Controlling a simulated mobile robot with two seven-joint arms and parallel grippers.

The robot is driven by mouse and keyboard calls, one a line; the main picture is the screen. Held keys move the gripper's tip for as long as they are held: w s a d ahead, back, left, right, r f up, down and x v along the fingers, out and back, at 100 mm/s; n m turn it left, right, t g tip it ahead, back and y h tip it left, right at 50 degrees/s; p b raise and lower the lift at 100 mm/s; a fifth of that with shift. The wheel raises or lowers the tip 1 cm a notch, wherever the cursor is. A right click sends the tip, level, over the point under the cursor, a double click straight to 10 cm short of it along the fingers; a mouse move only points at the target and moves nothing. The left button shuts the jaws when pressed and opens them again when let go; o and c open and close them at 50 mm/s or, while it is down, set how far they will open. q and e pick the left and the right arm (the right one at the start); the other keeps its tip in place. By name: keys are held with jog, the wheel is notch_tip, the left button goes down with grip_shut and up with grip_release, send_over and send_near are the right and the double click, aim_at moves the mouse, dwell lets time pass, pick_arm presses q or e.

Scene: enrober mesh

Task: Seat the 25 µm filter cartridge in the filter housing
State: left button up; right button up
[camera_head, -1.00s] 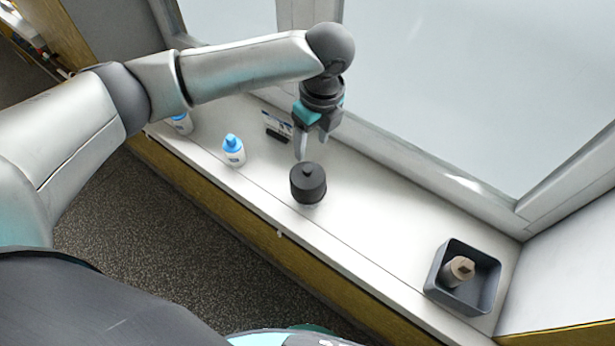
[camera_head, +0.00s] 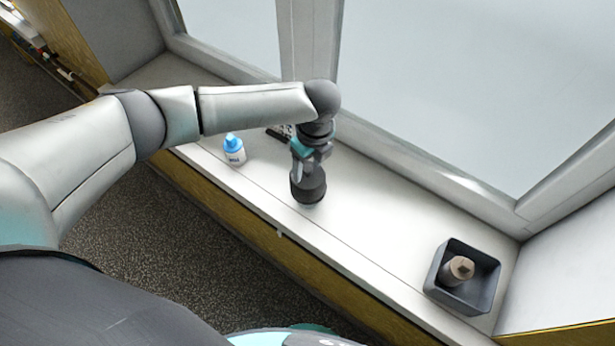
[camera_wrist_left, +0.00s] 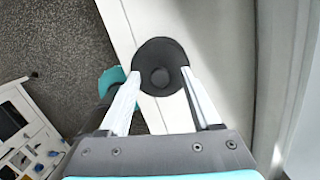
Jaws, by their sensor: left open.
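A black round lidded housing (camera_head: 309,190) stands upright on the white sill, with a paler part just visible beneath it. I take it to be the filter housing. In the left wrist view its black top (camera_wrist_left: 160,52) has a round knob in the middle. My left gripper (camera_head: 302,173) is open above this top, its fingers on either side of the knob in the left wrist view (camera_wrist_left: 159,82); contact cannot be told. A tan cylindrical cartridge (camera_head: 459,269) leans in the grey bin (camera_head: 435,283) at the right; no rating is readable. My right gripper is out of view.
A white bottle with a blue cap (camera_head: 234,150) stands left of the housing. A dark item with a printed card (camera_head: 280,133) lies behind my gripper, partly hidden. The sill (camera_head: 375,220) is clear between housing and bin. A window frame runs along the back.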

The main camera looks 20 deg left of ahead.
pick_arm(q)
grip_shut()
dwell(0.3)
dwell(1.0)
